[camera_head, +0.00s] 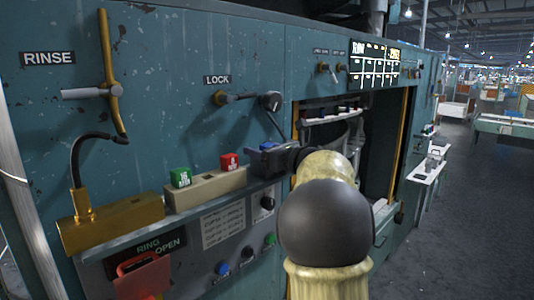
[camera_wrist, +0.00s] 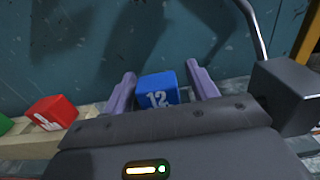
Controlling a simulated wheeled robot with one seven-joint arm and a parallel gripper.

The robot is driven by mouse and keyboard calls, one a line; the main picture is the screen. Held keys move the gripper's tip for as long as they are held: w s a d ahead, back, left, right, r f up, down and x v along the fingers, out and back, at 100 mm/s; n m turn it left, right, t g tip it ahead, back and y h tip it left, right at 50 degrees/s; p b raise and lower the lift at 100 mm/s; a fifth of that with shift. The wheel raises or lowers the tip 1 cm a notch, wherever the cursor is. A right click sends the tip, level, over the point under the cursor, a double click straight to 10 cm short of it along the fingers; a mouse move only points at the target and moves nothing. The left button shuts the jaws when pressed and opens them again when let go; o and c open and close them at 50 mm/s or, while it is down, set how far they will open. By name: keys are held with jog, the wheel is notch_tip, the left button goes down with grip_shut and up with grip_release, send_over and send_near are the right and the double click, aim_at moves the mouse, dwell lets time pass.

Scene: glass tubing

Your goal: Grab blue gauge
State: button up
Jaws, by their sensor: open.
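The blue gauge (camera_wrist: 158,90) is a small blue block with a white "12" on it. In the wrist view it sits between the two spread fingers of my gripper (camera_wrist: 161,84), with a finger on each side. The gripper is open and I see no clear contact with the block. In the head view my gripper (camera_head: 270,155) is at the ledge by the machine, and a bit of blue shows at it. My arm hides part of that area.
A red block (camera_head: 229,162) and a green block (camera_head: 180,177) sit in a beige rack (camera_head: 205,190) left of my gripper. A black lever (camera_head: 270,100) on the machine wall is above the ledge. A brass block (camera_head: 110,222) with a hose stands further left.

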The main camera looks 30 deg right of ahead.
jog(key=c, duration=1.1)
jog(key=shift+r, duration=0.1)
jog(key=shift+c, duration=0.2)
notch_tip(320, 180, up, 7)
jog(key=p, duration=0.3)
jog(key=b+v, duration=0.8)
jog(key=v, duration=1)
jog(key=shift+b, duration=0.35)
